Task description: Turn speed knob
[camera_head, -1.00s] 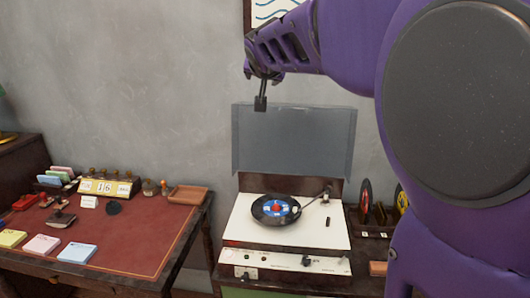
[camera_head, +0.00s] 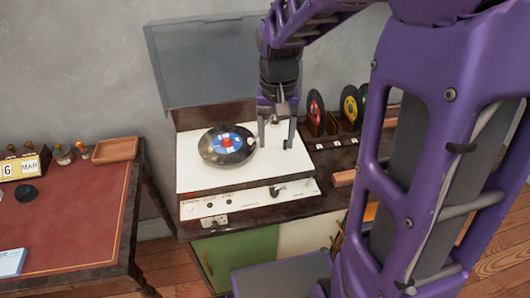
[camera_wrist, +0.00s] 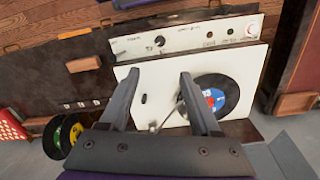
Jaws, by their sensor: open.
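The record player's white deck (camera_head: 195,176) carries a black record with a blue and red label (camera_head: 211,153). On its white front panel (camera_head: 235,203) is a dark knob (camera_head: 277,190), which also shows in the wrist view (camera_wrist: 159,41). A small black control (camera_wrist: 144,99) stands on the deck between my fingers in the wrist view. I cannot read the labels to tell which is the speed knob. My gripper (camera_head: 276,135) is open and empty, fingers pointing down above the deck's right part. It partly hides the tonearm, which shows in the wrist view (camera_wrist: 168,116).
The raised dust cover (camera_head: 200,60) stands behind the deck. Upright records (camera_head: 316,108) in dark holders stand to the right. A desk with a red top (camera_head: 75,215) and a wooden tray (camera_head: 115,149) stands at the left.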

